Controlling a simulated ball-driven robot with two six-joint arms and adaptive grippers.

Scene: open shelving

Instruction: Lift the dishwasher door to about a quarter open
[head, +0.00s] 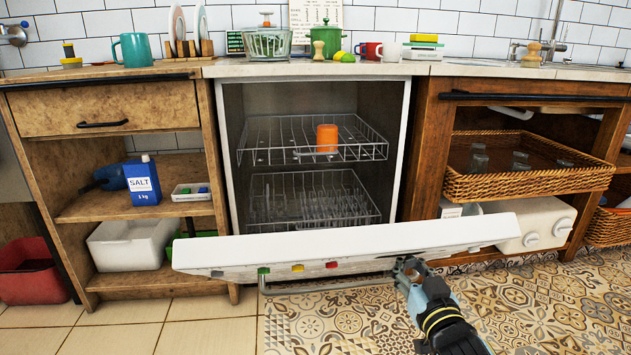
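The white dishwasher door (345,246) is swung well down in front of the open dishwasher (230,130), its edge facing me. Coloured buttons run along its front, and a thin metal handle bar (325,289) shows below it. My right gripper (408,267) is at the right part of the door's lower edge, by the right end of the bar. Its fingertips are small and partly hidden against the door, so I cannot tell whether they grip the bar. My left gripper is not in view.
An orange cup (327,139) stands in the upper rack (275,133); the lower rack (290,190) is inside too. A wicker basket (510,185) juts out at the right. Open shelves (150,204) stand at the left. The tiled floor (550,310) in front is clear.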

